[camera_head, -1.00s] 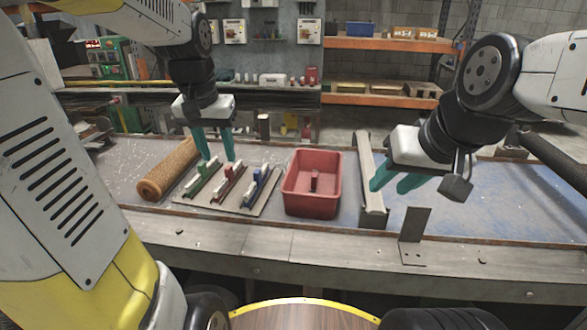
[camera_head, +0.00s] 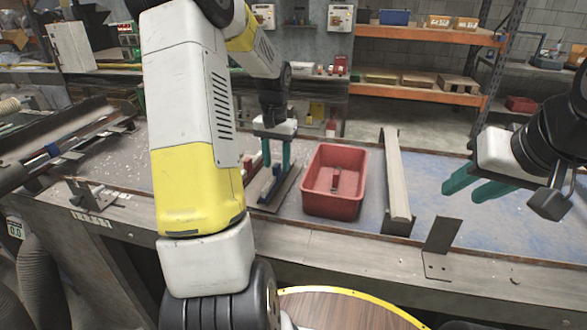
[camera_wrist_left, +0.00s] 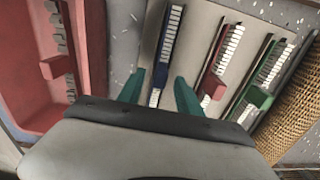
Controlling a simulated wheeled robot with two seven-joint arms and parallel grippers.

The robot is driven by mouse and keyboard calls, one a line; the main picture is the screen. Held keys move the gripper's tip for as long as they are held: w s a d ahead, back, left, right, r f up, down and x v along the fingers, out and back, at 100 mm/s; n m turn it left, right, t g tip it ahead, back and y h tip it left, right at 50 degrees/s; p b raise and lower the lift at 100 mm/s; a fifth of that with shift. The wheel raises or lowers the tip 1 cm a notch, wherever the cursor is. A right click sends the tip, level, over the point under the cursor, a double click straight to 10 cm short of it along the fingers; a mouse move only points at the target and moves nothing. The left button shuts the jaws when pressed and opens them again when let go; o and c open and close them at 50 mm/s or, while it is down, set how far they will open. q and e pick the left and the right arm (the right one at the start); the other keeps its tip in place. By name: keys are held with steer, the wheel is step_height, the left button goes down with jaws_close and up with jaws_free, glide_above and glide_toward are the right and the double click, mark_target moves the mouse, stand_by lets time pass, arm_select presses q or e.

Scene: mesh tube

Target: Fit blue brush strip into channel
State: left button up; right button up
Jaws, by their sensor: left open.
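The blue brush strip (camera_wrist_left: 167,48) lies on a flat board (camera_wrist_left: 199,45) beside a red strip (camera_wrist_left: 217,72) and a green strip (camera_wrist_left: 259,82). My left gripper (camera_wrist_left: 159,76) is open, with one finger on each side of the blue strip, in the left wrist view. In the head view my left gripper (camera_head: 276,166) points down at the blue strip (camera_head: 269,187), and my arm hides the other strips. A long pale rail (camera_head: 396,175), seemingly the channel, stands right of the red bin. My right gripper (camera_head: 462,193) is open and empty at the right.
The red bin (camera_head: 325,207), between board and rail, holds a small brush-like piece (camera_head: 335,182). A woven roll (camera_wrist_left: 295,112) lies beyond the green strip. An upright metal bracket (camera_head: 438,238) stands at the table's front edge.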

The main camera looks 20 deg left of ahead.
arm_select(q)
step_height(320, 180, down, 2)
jaws_close()
stand_by(0.3)
steer(key=shift+r, duration=0.2)
